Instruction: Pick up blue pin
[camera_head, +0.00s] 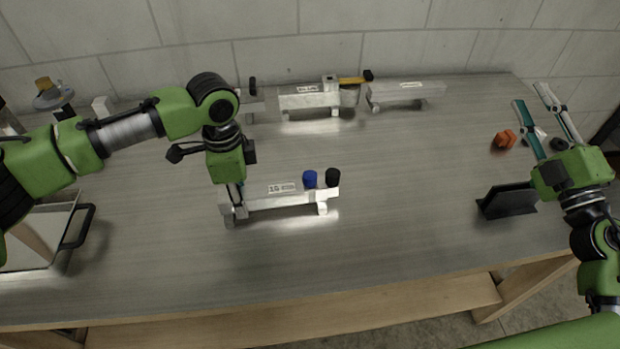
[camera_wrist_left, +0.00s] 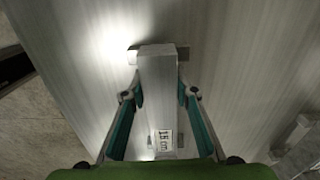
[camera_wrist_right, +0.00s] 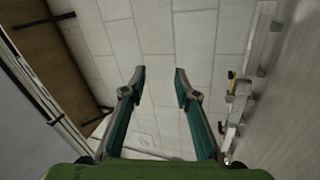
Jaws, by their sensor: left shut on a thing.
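The blue pin (camera_head: 310,178) stands upright near the right end of the nearest aluminium trailer (camera_head: 275,201), beside a black pin (camera_head: 332,177). My left gripper (camera_head: 237,203) points down at the trailer's left end, well to the left of the blue pin. In the left wrist view its fingers (camera_wrist_left: 160,90) are shut on the trailer (camera_wrist_left: 158,85), one on each side, near a label reading about 15 cm. The blue pin does not show in that view. My right gripper (camera_head: 529,97) is open and empty above the right side of the table; its spread fingers show in the right wrist view (camera_wrist_right: 159,78).
Two more trailers, one left (camera_head: 310,99) and one right (camera_head: 405,92), stand at the back, with a yellow-handled tool (camera_head: 353,79) near them. An orange part (camera_head: 504,140) and a black stand (camera_head: 508,201) are at the right. A tray (camera_head: 40,228) is at the left. The table's front middle is clear.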

